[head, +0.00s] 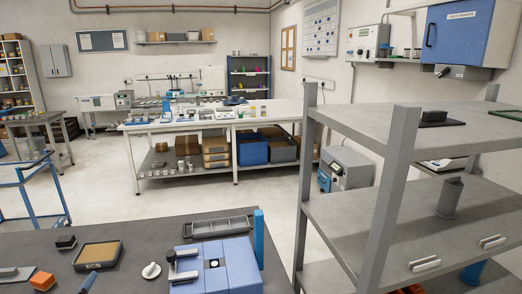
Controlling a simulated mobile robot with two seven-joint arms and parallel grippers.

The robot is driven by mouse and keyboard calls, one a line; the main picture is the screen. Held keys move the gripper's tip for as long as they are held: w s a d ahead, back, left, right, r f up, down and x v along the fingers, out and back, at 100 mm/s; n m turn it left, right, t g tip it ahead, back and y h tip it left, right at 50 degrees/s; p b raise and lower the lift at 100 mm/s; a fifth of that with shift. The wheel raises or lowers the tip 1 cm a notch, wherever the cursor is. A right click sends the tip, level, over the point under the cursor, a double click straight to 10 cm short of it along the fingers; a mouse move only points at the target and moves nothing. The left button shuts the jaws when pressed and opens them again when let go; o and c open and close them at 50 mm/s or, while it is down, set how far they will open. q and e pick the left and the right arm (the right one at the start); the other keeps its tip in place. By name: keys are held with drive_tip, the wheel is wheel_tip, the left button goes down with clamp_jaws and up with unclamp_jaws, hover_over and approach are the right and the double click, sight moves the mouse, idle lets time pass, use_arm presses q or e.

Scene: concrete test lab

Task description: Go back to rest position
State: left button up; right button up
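Neither of my grippers shows in the head view, and I cannot see whether they hold anything. A dark grey work table (130,230) lies in front at the lower left. A light blue box-shaped device (235,262) with grey and black levers on its left side stands on it. Next to it lie a white knob-like piece (151,270), a grey compartment tray (203,228), a tan-topped block (98,255), a small black block (66,243) and an orange block (41,280).
A grey shelf rack (380,190) stands close on the right, bearing a black box (434,116) and a dark grey cylinder (451,196). A blue tubular frame (32,186) stands at left. A white lab bench (190,122) stands behind. Open concrete floor (130,190) lies between.

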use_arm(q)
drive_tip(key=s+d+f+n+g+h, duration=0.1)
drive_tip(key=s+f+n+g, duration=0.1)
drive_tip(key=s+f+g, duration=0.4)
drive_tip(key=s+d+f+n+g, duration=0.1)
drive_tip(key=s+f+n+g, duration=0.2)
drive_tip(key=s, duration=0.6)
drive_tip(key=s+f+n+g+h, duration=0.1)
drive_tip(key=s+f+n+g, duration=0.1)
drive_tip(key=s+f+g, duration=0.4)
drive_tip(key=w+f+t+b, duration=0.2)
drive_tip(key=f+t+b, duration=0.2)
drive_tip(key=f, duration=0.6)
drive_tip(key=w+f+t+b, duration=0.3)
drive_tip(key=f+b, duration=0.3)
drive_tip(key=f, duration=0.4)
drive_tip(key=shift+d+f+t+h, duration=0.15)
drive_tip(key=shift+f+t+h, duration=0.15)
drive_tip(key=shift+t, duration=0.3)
